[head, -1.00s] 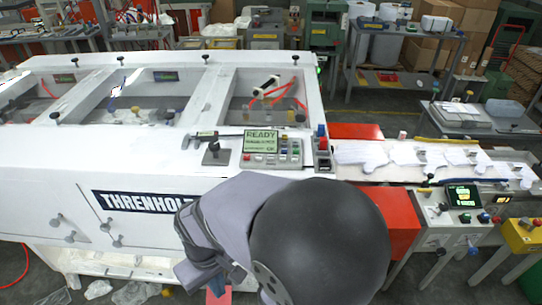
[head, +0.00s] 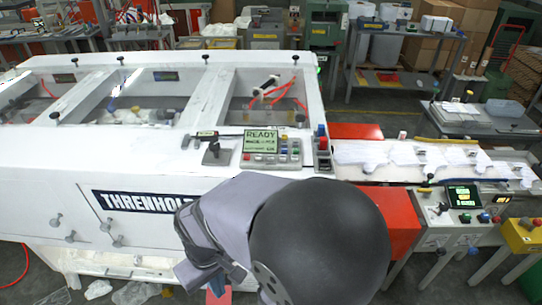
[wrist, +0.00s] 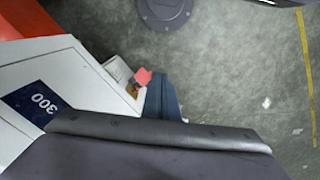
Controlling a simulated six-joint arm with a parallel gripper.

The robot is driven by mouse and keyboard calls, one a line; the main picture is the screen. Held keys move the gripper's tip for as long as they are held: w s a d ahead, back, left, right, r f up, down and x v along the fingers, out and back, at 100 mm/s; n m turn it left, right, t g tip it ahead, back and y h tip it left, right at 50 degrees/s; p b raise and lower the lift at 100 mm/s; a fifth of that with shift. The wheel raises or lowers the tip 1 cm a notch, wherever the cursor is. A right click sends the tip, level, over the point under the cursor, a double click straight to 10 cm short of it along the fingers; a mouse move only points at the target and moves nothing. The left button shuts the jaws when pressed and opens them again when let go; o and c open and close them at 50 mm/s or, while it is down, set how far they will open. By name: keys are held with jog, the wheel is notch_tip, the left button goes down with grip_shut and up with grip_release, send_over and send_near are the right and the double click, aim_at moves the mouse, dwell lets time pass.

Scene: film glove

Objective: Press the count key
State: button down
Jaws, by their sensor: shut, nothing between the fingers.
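A control panel (head: 272,148) lies on the front right of the white machine top. It has a lit screen reading READY and several small coloured keys (head: 289,148). Key labels are too small to read, so I cannot tell which is the count key. My gripper (head: 217,285) hangs low in front of the machine, well below and apart from this panel, mostly hidden by my arm. In the wrist view my gripper (wrist: 162,97) shows as a dark blue shape, shut and empty, above the floor.
A block with a red button (head: 322,146) stands right of the panel. A second control station (head: 463,196) with a green-lit screen stands at the right. A conveyor (head: 430,160) carries white film gloves. Levers and knobs (head: 215,150) rise left of the panel.

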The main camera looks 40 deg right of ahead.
dwell(0.6)
jog(key=w+d+r+m+t+y+b, duration=0.1)
jog(key=w+d+r+m, duration=0.15)
jog(key=w, duration=0.25)
jog(key=w+d+r+m+t+b, duration=0.1)
jog(key=w+d+r, duration=0.1)
jog(key=w+d, duration=0.15)
notch_tip(320, 180, up, 18)
jog(key=m+t+h+b, duration=0.2)
jog(key=m+t+b, duration=0.1)
jog(key=m+t, duration=0.4)
send_over(271, 158)
jog(key=shift+s+d, duration=0.1)
jog(key=shift+s, duration=0.2)
jog(key=shift+f, duration=0.15)
notch_tip(271, 158, down, 7)
jog(key=b, duration=0.5)
jog(key=shift+f+b, duration=0.75)
jog(key=shift+b, duration=0.1)
